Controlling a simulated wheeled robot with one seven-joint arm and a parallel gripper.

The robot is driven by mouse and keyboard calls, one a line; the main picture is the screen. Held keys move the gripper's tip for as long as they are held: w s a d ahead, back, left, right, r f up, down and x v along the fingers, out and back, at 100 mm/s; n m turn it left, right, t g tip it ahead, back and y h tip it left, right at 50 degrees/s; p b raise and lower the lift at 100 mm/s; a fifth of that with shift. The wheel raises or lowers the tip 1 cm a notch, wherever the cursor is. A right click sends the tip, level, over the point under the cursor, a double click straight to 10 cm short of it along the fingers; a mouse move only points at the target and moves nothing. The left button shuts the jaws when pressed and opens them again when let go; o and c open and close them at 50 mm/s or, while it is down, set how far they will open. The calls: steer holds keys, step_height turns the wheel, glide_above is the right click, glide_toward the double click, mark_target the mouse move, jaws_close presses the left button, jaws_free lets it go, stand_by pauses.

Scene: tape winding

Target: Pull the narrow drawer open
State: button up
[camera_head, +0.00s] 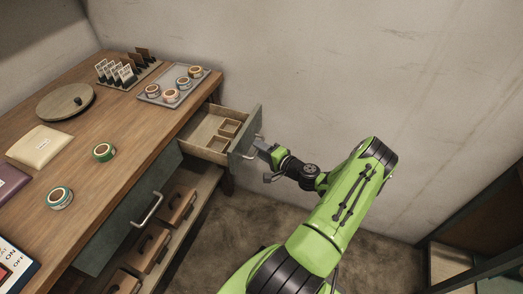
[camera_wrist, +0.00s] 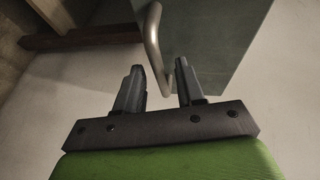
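The narrow drawer (camera_head: 207,137) stands pulled out from the far end of the wooden desk, with small wooden compartments inside. Its grey-green front (camera_head: 244,132) carries a metal bar handle (camera_head: 258,143). In the wrist view the handle (camera_wrist: 154,42) rises in front of the drawer front (camera_wrist: 210,40), and its lower end lies just beyond the fingertips. My gripper (camera_head: 268,163) is beside the handle on its outer side. Whether a finger touches the handle cannot be told.
A wide closed drawer (camera_head: 122,222) with a bar handle is nearer on the desk (camera_head: 118,155). Below it is an open shelf with wooden boxes (camera_head: 180,205). Tape rolls and a grey tray (camera_head: 205,85) lie on top. A bare wall is behind; floor right of the desk is clear.

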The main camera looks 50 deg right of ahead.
steer(key=s+a+r+p, duration=0.1)
steer(key=s+r+p, duration=0.2)
steer(key=s, duration=1.2)
steer(key=shift+s, duration=0.25)
steer(key=w+a+r+n+g+y+p, duration=0.3)
steer(key=w+a+r+n+g, duration=0.3)
steer(key=a+r, duration=0.4)
steer(key=w+a+r+n+g+y+p, duration=0.2)
steer(key=w+a+r+n+g, duration=0.25)
steer(key=a+r+n, duration=0.35)
steer(key=s+a+r+n+h+p, duration=0.2)
steer(key=s+a+r, duration=0.4)
steer(key=r, duration=0.3)
steer(key=s+a+r+n+h+p, duration=0.1)
steer(key=s+a+r+h+p, duration=0.1)
steer(key=s+a+r, duration=0.5)
step_height(320, 180, up, 2)
steer(key=shift+a+r+n, duration=0.25)
steer(key=shift+a+n, duration=0.15)
steer(key=shift+a, duration=0.1)
